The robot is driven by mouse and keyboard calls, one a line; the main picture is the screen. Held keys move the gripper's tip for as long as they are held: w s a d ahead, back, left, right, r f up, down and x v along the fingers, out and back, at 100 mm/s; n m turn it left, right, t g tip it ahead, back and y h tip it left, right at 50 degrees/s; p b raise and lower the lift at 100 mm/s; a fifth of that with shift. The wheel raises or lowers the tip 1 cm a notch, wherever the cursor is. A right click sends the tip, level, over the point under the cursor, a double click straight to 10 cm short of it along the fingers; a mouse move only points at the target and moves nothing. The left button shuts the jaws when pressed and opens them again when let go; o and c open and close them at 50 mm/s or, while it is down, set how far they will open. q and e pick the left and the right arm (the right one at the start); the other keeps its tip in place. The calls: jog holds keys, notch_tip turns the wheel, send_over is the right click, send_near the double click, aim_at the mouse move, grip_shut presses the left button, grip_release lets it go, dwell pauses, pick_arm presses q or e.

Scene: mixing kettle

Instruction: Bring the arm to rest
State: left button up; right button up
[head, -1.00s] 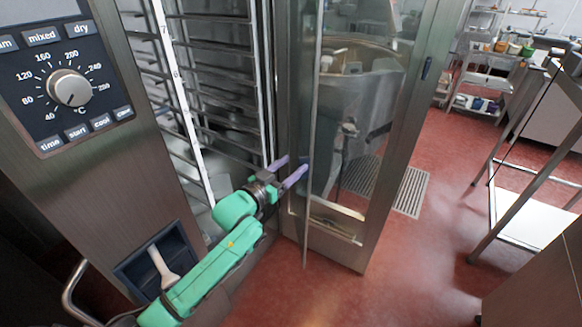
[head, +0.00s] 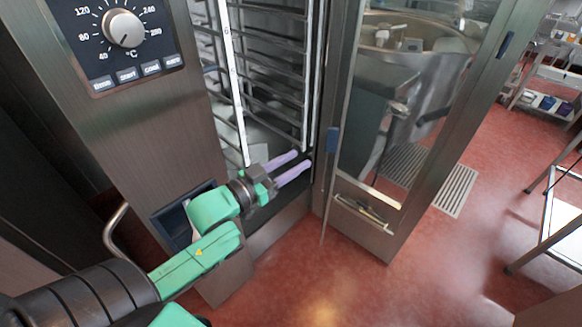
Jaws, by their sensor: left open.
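My left arm comes in from the lower left with green links. Its gripper (head: 298,163) has two purple fingers, which are apart with nothing between them. The fingers point right, in front of the lower part of the open oven (head: 270,60), left of the glass door. The glass door (head: 400,130) stands open to the right of the fingers. I cannot tell whether the fingertips touch the oven frame. My right gripper is not in view.
The control panel (head: 115,40) with its round knob is at upper left. A floor grate (head: 455,190) lies beyond the door. A metal table (head: 560,220) stands at the right edge, and a shelf rack (head: 550,80) behind it. Red floor (head: 380,290) is clear in front.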

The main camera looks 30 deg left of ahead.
pick_arm(q)
jog(key=shift+s+a, duration=0.1)
jog(key=shift+s, duration=0.25)
